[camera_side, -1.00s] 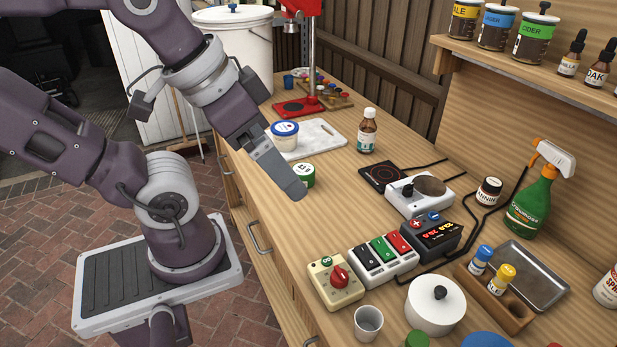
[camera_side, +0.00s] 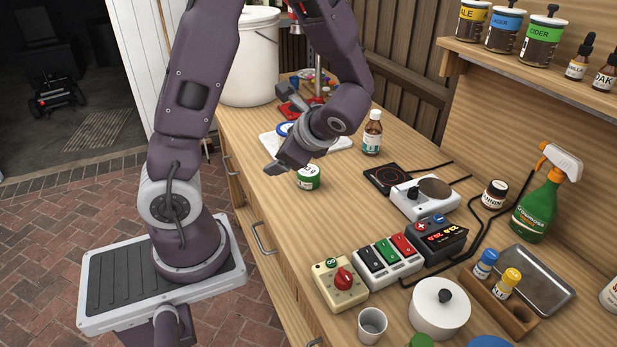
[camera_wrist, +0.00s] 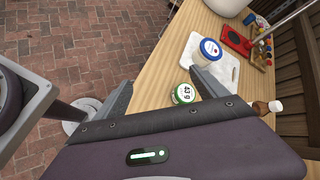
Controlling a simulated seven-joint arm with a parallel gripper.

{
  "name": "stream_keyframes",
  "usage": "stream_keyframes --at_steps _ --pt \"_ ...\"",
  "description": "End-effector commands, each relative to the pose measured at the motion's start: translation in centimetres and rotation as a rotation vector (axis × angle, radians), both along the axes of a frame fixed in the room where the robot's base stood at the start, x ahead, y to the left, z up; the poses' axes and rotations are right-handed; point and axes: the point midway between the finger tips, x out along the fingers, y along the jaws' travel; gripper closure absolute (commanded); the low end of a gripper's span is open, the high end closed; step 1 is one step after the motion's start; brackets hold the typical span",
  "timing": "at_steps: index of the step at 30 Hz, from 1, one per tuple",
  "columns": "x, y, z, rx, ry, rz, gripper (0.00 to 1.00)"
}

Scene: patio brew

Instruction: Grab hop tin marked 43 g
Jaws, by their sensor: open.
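The hop tin marked 43 g (camera_wrist: 184,93) is a small round green tin with a white lid label, standing on the wooden bench. In the side view the tin (camera_side: 308,178) sits near the bench's front edge, just in front of the white board. My gripper (camera_wrist: 160,90) is open and empty in the wrist view, with the tin showing between its two fingers, nearer the right one. In the side view my gripper (camera_side: 272,168) is above and left of the tin, apart from it, and its fingers are partly hidden.
A white tub with a blue lid (camera_wrist: 210,50) stands on the white board (camera_wrist: 193,45) behind the tin.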

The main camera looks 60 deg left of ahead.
Motion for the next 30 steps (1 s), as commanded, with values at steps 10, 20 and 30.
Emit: stream_keyframes --at_steps 10,20,30 --pt "8.6 5.0 -11.8 0.323 0.517 -0.625 0.18" --pt "9.5 8.5 -14.6 0.333 0.544 -0.668 0.18" --pt "10.0 11.5 -15.9 0.334 0.541 -0.67 0.18"
